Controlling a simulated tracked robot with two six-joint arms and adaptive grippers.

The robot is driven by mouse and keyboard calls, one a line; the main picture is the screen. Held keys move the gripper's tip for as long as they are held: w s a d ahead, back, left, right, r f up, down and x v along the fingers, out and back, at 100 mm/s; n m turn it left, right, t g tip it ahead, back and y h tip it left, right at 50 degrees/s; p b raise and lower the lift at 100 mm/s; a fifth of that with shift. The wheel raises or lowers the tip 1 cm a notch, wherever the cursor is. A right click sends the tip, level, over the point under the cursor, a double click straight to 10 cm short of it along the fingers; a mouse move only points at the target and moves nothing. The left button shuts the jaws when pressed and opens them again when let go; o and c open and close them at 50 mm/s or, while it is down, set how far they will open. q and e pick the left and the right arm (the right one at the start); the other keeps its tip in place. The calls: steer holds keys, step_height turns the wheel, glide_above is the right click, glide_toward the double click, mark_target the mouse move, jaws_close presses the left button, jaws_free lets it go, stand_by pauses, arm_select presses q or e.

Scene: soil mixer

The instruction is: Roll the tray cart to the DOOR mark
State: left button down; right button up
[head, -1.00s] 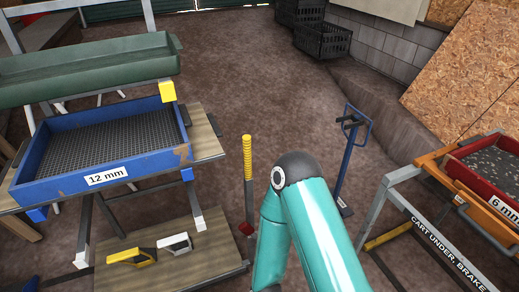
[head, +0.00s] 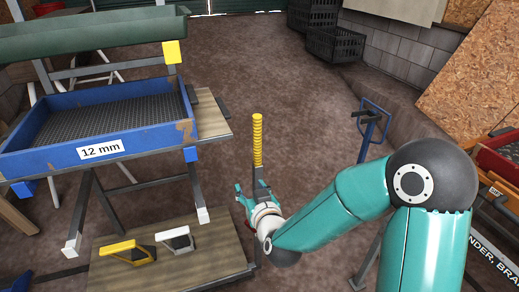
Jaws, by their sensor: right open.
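A low wooden deck (head: 205,265) lies at lower left, and it may be the tray cart. A yellow ribbed upright grip (head: 257,142) on a dark post stands at its right edge. My right gripper (head: 251,190) is open at the post, just below the yellow grip. I cannot tell whether the post is between the fingers or behind them. My gripper hides the red part low on the post. My left gripper is not in view. I see no DOOR mark; a green door (head: 232,6) shows at the far back.
A blue 12 mm sieve tray (head: 60,160) and a green trough (head: 100,38) stand above the deck. A blue handle (head: 374,120) stands right. Black crates (head: 335,45) are behind. Mid-floor is open.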

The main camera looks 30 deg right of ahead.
mark_target(258, 134)
steer(key=d+r+m+t+h+b, duration=0.1)
steer(key=d+r+t+h, duration=0.15)
steer(key=d+r, duration=0.35)
arm_select(q)
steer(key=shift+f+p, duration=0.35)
steer(key=shift+p, duration=0.45)
arm_select(e)
steer(key=shift+g+h, duration=0.35)
steer(key=shift+h, duration=0.1)
steer(key=x, duration=1)
steer(key=a+x, duration=0.1)
steer(key=x, duration=0.3)
steer(key=shift+w+d+r, duration=0.15)
steer(key=shift+w+r, duration=0.15)
steer(key=shift+w, duration=0.3)
jaws_close()
